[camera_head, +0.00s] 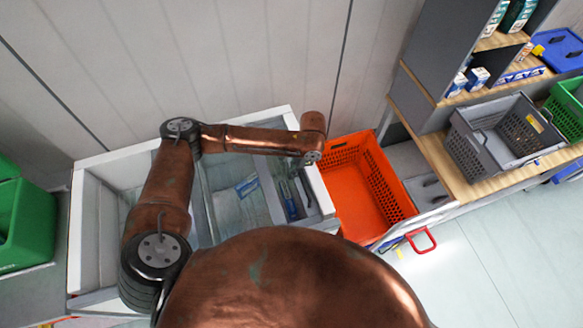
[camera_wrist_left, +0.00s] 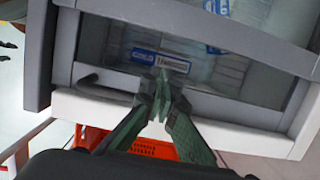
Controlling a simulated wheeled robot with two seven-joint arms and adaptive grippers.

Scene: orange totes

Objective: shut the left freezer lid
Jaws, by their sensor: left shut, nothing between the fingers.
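The white chest freezer (camera_head: 87,235) stands below me, with glass lid panels in its top. One glass panel (camera_head: 225,207) with a blue and white label shows right of my arm. The freezer's left end looks uncovered, but my arm hides part of the top and I cannot tell the left lid's full outline. My left gripper (camera_head: 297,190) is over the freezer's right end, small and dark in the head view. In the left wrist view my left gripper (camera_wrist_left: 161,78) is shut and empty, its tips before labelled glass (camera_wrist_left: 115,45), beside a dark handle (camera_wrist_left: 97,86). Contact is unclear.
An orange tote (camera_head: 385,165) stands right of the freezer. A green bin (camera_head: 25,225) is at the far left. A wooden shelf (camera_head: 440,165) with a grey crate (camera_head: 480,150) is at the right. The wall is behind the freezer; floor is free at lower right.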

